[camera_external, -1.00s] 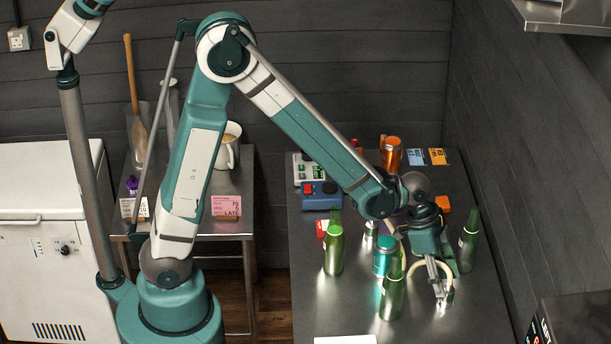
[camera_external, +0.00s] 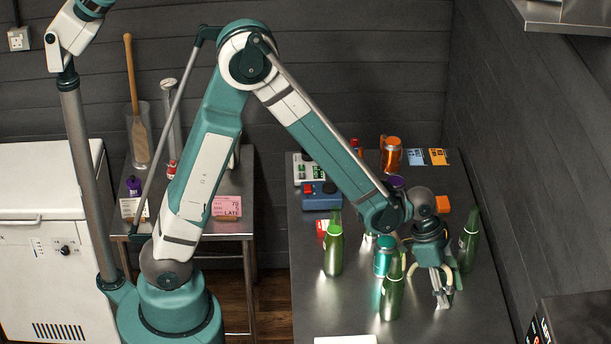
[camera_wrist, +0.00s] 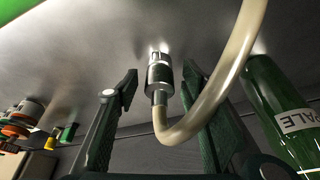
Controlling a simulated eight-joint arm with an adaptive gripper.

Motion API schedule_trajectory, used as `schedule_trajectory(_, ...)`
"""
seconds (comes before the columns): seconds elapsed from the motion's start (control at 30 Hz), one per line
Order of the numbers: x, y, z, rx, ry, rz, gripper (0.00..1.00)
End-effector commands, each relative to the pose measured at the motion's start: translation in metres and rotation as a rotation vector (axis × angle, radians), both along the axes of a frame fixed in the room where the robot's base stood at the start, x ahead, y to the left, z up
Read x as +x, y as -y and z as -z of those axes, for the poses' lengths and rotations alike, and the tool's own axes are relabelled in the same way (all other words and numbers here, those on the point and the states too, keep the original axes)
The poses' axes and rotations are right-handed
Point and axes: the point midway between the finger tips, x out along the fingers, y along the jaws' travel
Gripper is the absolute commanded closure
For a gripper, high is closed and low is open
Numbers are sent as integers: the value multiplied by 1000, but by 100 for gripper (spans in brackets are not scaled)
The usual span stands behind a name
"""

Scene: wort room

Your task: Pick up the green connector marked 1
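I cannot make out a green connector or a mark 1 in either view. In the wrist view, a silver metal connector (camera_wrist: 158,76) on a cream hose (camera_wrist: 210,98) shows between the fingers of my gripper (camera_wrist: 160,84). The hose bends below the connector and curves up to the right. The fingers stand apart on both sides, with visible gaps to the connector. In the external view my gripper (camera_external: 441,300) points down, low over the right part of the metal table (camera_external: 460,325). Parts of the cream hose (camera_external: 461,279) show beside it; the connector itself is hard to see there.
Green bottles stand right of my gripper (camera_external: 468,243), left of it (camera_external: 392,292) and farther left (camera_external: 333,250). A teal can (camera_external: 383,258) is close on the left.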

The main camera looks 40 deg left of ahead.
Motion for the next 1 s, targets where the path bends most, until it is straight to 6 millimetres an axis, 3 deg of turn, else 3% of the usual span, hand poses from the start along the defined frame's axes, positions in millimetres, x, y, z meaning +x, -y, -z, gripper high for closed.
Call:
schedule_trajectory(0.73,1,3,8,0,0,0,60)
schedule_trajectory(1.0,1,3,8,0,0,0,90)
